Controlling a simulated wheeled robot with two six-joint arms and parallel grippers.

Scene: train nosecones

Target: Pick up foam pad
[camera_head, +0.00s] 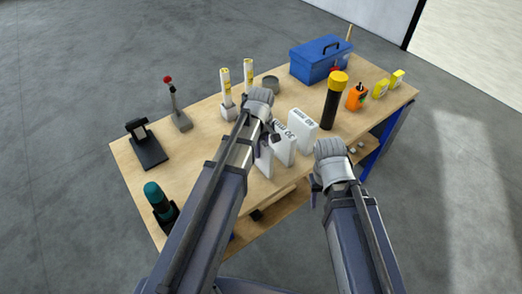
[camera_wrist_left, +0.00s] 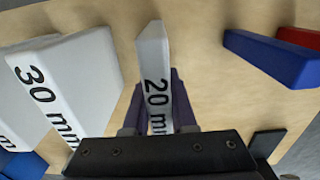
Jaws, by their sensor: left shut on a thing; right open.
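The 20 mm foam pad (camera_wrist_left: 152,75) is a thin white block with black lettering. In the left wrist view it stands between the two fingers of my left gripper (camera_wrist_left: 158,92), which is shut on it. In the head view its white face (camera_head: 264,162) shows partly beneath my left gripper (camera_head: 268,138); I cannot tell whether it is clear of the table. A thicker 30 mm pad (camera_head: 284,148) stands beside it, also in the left wrist view (camera_wrist_left: 70,85). The 40 mm pad (camera_head: 302,130) stands further right. My right gripper (camera_head: 318,188) is open and empty by the table's right-hand edge.
The wooden table (camera_head: 205,150) also holds a blue toolbox (camera_head: 320,58), a black cylinder with a yellow cap (camera_head: 333,105), an orange bottle (camera_head: 357,96), yellow-white tubes (camera_head: 226,88), a red-knobbed stand (camera_head: 178,112) and a teal-topped tool (camera_head: 158,200). The table's left part has bare room.

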